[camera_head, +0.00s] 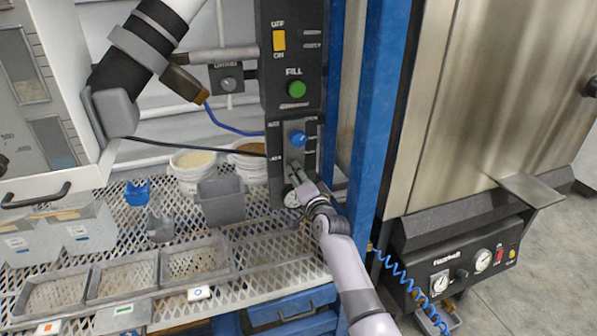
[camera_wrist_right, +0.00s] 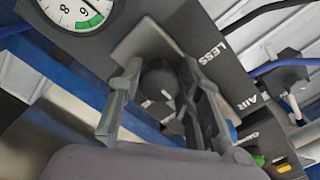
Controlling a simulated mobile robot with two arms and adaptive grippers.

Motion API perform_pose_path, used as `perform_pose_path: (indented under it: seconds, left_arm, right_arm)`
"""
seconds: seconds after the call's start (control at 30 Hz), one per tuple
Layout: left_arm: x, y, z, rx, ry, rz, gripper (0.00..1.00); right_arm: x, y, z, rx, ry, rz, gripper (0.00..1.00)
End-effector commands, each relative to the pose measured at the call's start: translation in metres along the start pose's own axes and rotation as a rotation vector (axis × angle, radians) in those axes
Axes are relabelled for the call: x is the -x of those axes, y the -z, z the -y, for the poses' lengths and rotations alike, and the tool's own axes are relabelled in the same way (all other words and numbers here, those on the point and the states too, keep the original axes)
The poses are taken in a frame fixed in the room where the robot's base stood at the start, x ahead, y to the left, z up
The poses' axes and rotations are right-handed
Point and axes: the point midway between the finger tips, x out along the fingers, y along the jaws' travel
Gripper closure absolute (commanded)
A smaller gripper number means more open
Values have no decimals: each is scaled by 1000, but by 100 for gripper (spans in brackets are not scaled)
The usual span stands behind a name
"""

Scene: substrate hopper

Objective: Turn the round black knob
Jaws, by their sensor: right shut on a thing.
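My left gripper is not in view.
A blue knob (camera_head: 298,138) and a green FILL button (camera_head: 297,89) are above my right gripper. A blue post (camera_head: 367,120) stands close to the right. A grey bin (camera_head: 221,201) and shallow trays (camera_head: 195,262) stand on the mesh shelf to the left.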

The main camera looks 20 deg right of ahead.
Motion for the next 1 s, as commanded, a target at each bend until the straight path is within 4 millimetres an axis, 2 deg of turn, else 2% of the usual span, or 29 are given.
perform_pose_path:
  seconds: [0.2, 0.5, 1.0]
  left_arm:
    - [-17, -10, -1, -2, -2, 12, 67]
    - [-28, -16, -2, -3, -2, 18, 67]
    - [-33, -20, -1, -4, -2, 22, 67]
  right_arm:
    - [0, 0, 0, -194, -1, 1, 96]
    - [0, 0, 0, -401, -1, 0, 96]
    - [0, 0, 0, -515, -1, 1, 96]
